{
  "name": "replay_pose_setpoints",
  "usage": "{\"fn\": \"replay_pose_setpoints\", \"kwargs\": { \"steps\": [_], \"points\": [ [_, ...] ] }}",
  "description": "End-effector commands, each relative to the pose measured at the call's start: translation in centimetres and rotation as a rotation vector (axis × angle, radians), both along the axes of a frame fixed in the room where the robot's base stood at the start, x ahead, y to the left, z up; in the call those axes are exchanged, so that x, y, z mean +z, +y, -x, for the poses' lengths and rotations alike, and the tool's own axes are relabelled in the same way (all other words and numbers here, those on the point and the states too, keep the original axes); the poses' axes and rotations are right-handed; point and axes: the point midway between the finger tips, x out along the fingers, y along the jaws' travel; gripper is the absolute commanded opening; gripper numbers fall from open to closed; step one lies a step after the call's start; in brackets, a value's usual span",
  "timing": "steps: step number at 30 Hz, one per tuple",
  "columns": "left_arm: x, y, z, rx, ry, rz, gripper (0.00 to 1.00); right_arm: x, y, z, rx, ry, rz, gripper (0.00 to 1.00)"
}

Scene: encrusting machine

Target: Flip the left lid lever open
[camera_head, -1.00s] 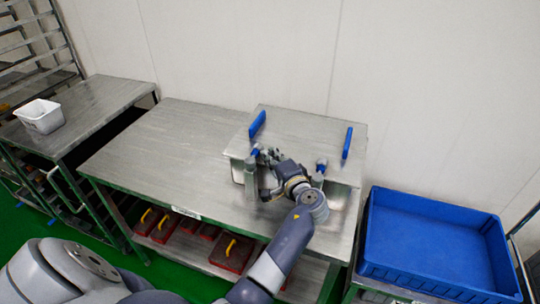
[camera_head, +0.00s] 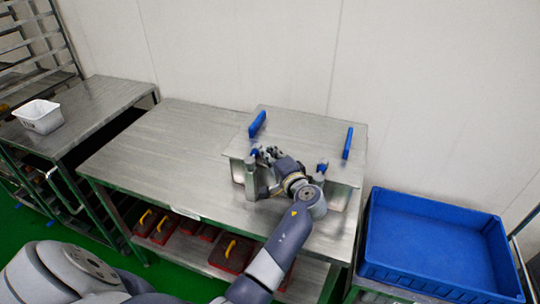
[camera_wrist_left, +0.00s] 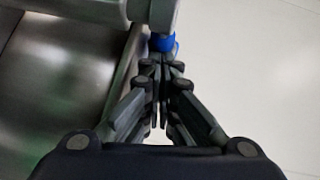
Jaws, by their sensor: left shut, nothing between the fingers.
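The steel box (camera_head: 345,200) with its flat lid (camera_head: 305,128) stands on the table. The left lid lever (camera_head: 251,176) is a grey post with a blue part near its top, at the box's front left. A similar right lever (camera_head: 319,178) stands at the front right. My left gripper (camera_head: 267,154) is shut and empty beside the top of the left lever, at the lid's front edge. In the left wrist view its fingertips (camera_wrist_left: 158,64) are together just below the blue part (camera_wrist_left: 163,42); contact is unclear. My right gripper is out of view.
Two blue handles (camera_head: 257,125) (camera_head: 347,143) stand up on the lid. The table (camera_head: 165,150) is bare left of the box. A blue crate (camera_head: 435,200) is at the right. A white tub (camera_head: 41,116) sits on the left table. Red cases (camera_head: 229,256) lie on the lower shelf.

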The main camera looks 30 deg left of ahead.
Motion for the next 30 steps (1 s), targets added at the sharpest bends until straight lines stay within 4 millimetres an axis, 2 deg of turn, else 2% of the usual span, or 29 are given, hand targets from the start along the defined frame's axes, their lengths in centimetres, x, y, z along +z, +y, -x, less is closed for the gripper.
{"fn": "replay_pose_setpoints", "kwargs": {
  "steps": [15, 30],
  "points": [
    [-0.1, 2.4, -0.8, 0.0, -0.002, 0.0, 0.0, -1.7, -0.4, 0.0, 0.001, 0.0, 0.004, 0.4],
    [0.0, 5.1, -0.5, 0.001, 0.0, 0.0, 0.0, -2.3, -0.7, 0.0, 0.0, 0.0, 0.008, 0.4]
  ]
}}
